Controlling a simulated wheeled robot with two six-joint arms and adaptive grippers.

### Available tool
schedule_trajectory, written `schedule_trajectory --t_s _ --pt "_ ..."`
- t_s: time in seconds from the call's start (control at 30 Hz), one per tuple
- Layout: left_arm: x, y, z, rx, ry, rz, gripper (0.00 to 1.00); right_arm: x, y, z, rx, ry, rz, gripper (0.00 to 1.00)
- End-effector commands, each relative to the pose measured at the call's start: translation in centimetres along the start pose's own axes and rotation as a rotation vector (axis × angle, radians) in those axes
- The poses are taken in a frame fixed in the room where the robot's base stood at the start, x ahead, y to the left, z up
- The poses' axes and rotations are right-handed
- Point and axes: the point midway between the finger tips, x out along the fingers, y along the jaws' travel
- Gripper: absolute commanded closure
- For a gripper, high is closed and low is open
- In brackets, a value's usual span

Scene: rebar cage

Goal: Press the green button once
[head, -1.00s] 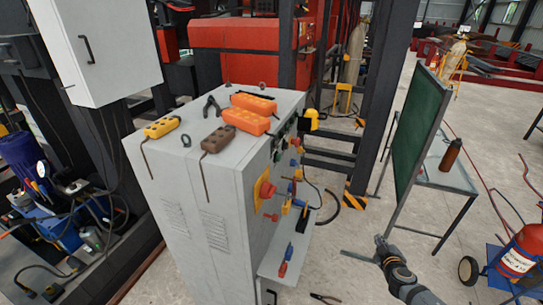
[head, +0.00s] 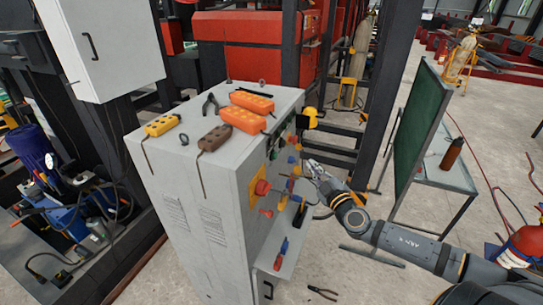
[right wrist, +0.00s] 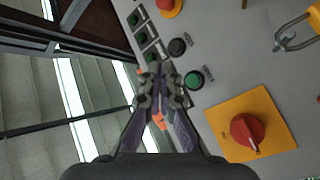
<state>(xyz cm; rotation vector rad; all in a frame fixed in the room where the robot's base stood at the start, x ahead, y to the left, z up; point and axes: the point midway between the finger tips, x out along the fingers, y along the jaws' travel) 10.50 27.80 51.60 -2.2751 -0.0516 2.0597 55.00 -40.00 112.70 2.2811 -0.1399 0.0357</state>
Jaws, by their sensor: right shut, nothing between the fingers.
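A round green button (right wrist: 194,79) with a small label sits on the grey cabinet panel in the right wrist view. It lies just right of the fingertips of my right gripper (right wrist: 158,75). Several other green, framed controls (right wrist: 141,37) form a row to the upper left. In the head view my right gripper (head: 311,168) is beside the cabinet's (head: 225,205) control side, fingers pointing at it. The gripper is shut and empty. I cannot tell from these views whether the fingertips touch the panel. My left gripper is not in view.
A black button (right wrist: 177,47) is close above the green one. A red rotary switch (right wrist: 246,130) on a yellow plate is at lower right. A shelf with tools (head: 283,245) juts out below the panel. A green board (head: 415,125) stands to the right.

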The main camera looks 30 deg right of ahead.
Motion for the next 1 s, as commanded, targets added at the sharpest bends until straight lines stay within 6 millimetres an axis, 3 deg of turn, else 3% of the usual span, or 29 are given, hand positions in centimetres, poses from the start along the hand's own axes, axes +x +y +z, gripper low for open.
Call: schedule_trajectory --t_s 0.33,0.57,0.7,0.8,1.0 --pt "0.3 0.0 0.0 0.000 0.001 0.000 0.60 0.1 -0.2 0.1 0.000 -0.001 0.001 1.00" --pt "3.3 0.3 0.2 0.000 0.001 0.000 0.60 1.5 -1.6 -0.7 0.007 0.004 0.004 1.00" --pt "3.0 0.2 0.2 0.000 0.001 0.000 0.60 2.8 -2.1 -1.9 0.015 0.000 0.006 1.00" --pt "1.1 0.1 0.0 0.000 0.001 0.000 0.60 3.6 -2.0 -2.8 0.013 -0.007 0.004 1.00" --pt "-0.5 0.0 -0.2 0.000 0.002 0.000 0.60 5.2 -3.3 -3.8 0.009 -0.005 0.003 1.00"
